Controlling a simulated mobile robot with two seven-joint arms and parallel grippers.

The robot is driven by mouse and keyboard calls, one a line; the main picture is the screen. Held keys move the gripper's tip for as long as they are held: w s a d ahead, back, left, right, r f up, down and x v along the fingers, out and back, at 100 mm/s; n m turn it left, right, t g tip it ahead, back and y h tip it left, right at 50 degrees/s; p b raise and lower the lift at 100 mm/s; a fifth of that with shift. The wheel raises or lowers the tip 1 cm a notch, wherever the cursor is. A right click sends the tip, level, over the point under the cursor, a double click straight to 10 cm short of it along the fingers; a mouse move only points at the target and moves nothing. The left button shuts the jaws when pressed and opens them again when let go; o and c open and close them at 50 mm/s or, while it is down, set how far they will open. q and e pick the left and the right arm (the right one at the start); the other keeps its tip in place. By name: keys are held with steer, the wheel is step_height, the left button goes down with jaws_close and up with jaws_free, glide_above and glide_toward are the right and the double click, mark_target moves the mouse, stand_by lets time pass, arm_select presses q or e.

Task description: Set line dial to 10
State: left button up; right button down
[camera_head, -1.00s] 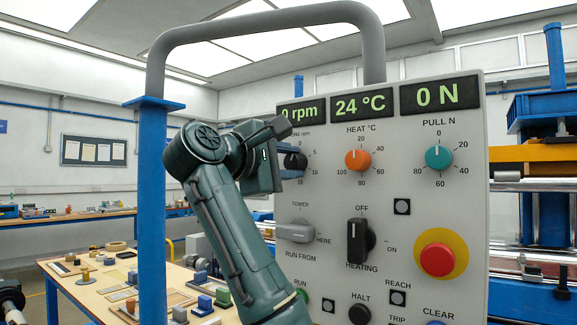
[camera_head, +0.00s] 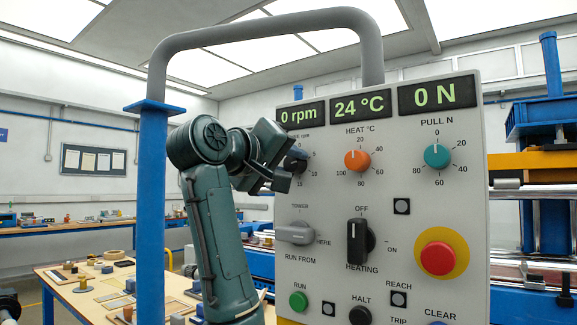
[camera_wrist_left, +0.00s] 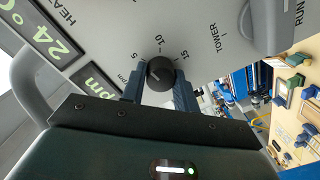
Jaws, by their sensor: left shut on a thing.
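The line dial (camera_head: 297,158) is a small black round knob under the rpm display (camera_head: 301,115), at the upper left of the grey panel. In the head view my left gripper (camera_head: 290,168) partly covers it and its scale. In the left wrist view the dial (camera_wrist_left: 160,74) sits between the two fingers of my left gripper (camera_wrist_left: 159,82), which is shut on it. The marks 5, 10 and 15 show around it there, with 10 straight above the knob. I cannot clearly tell which mark the pointer faces. The display reads 0 rpm. My right gripper is not in view.
The orange heat dial (camera_head: 357,160) and teal pull dial (camera_head: 437,156) are to the right. Below are the grey run-from switch (camera_head: 296,233), black heating switch (camera_head: 360,242) and red stop button (camera_head: 438,258). A blue post (camera_head: 151,220) stands left of my arm.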

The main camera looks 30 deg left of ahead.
arm_select(q)
steer(key=m, duration=0.6)
steer(key=shift+y, duration=0.3)
steer(key=shift+m, duration=1)
steer(key=shift+d, duration=0.1)
steer(key=o, duration=1)
steer(key=shift+s, duration=0.1)
